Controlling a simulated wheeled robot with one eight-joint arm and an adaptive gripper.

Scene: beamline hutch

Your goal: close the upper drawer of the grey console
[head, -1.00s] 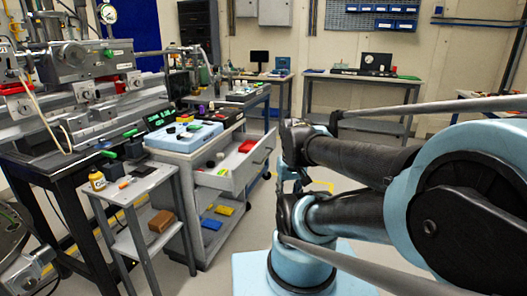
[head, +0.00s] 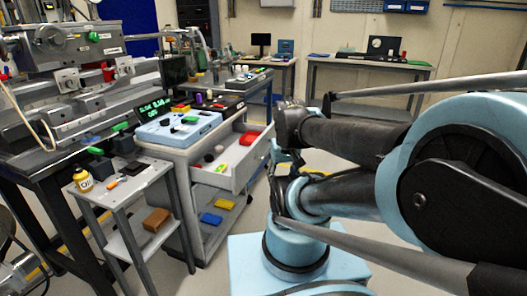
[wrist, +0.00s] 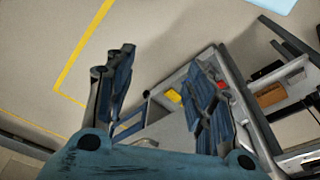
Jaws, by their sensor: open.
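The grey console (head: 182,188) stands left of my arm in the head view, with a blue case on its top. Its upper drawer (head: 258,163) is pulled out towards the right and holds a red item (head: 249,139) and several small things. My gripper (wrist: 165,90) is open in the wrist view, with blue fingers spread apart and nothing seen between their tips. In the head view it is at the right of the drawer front, partly hidden by my arm. I cannot tell whether it touches the drawer.
A small side table (head: 130,187) with a yellow bottle (head: 83,180) and a brown box (head: 156,219) stands in front left of the console. Yellow and blue trays lie on the console's lower shelf. Workbenches (head: 368,75) line the back wall.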

